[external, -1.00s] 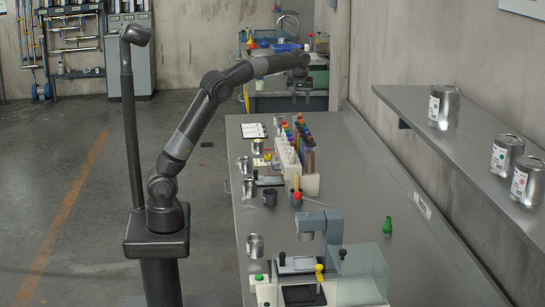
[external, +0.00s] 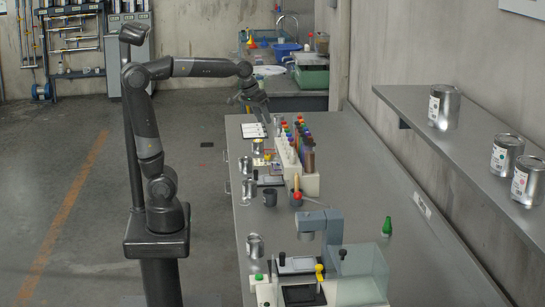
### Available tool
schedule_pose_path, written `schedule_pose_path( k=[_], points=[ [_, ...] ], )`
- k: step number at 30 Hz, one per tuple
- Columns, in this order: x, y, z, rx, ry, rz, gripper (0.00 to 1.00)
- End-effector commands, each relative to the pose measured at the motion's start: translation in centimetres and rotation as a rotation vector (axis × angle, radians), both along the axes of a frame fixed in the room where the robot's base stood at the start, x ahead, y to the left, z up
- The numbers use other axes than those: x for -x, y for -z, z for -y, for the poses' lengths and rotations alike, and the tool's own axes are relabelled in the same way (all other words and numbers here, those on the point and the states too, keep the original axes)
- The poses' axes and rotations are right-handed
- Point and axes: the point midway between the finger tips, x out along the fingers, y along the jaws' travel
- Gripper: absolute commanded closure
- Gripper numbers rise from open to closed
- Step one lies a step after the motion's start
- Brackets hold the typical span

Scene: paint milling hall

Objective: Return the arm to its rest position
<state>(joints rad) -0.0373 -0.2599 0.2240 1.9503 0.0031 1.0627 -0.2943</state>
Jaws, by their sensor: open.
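My gripper (external: 257,107) hangs in the air near the far left end of the steel bench (external: 360,165), above and beside a white sheet (external: 253,131). Its jaws are open and nothing shows between them. My arm is bent, with the elbow raised near my column and the forearm reaching to the right, roughly level.
A rack of bottles with coloured caps (external: 298,150) stands on the bench, right of my gripper. Metal cups (external: 246,164), a green bottle (external: 387,227) and a grey device (external: 321,225) are nearer. Paint cans (external: 444,107) stand on the wall shelf (external: 475,130). The floor at left is clear.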

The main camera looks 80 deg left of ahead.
Motion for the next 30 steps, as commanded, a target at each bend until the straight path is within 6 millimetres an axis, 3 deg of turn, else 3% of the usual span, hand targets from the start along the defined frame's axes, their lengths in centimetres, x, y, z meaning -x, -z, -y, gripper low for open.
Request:
schedule_pose_path(
  k=[3,9,15,21,30],
  points=[
    [3.6,1.2,3.3,-0.023,0.120,0.025,0.58],
    [9.4,4.4,7.9,-0.088,0.314,0.061,0.58],
    [13.7,7.7,10.7,-0.158,0.457,0.086,0.58],
    [15.4,9.3,11.6,-0.192,0.514,0.093,0.58],
    [15.5,9.4,11.6,-0.193,0.518,0.093,0.58]
  ],
)
